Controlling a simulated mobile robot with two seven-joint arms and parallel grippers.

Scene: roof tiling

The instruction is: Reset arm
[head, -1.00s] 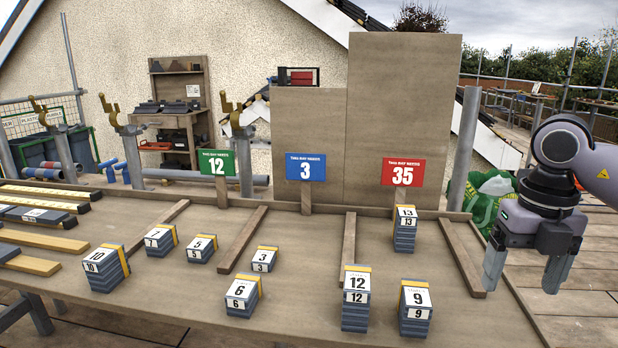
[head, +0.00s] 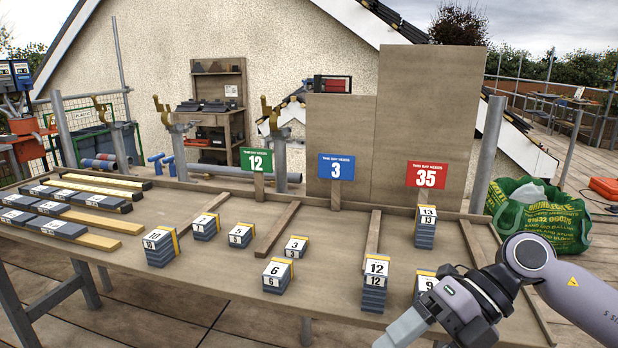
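My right gripper (head: 405,330) is low at the right of the head view, over the front right of the table. One finger shows; the other is out of frame or hidden, so its opening is unclear. It partly covers stack 9 (head: 424,287). Numbered tile stacks stand on the table: 10 (head: 161,250), 7 (head: 205,229), 5 (head: 241,237), 3 (head: 296,248), 6 (head: 277,278), 12 (head: 375,289) and 13 (head: 425,232). My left gripper is not in view.
The wooden table (head: 215,275) has divider strips (head: 275,230) between its bays. Long grey and yellow pieces (head: 65,215) lie at its left. Tall brown boards (head: 420,120) stand behind. A green bag (head: 540,215) is on the deck at right.

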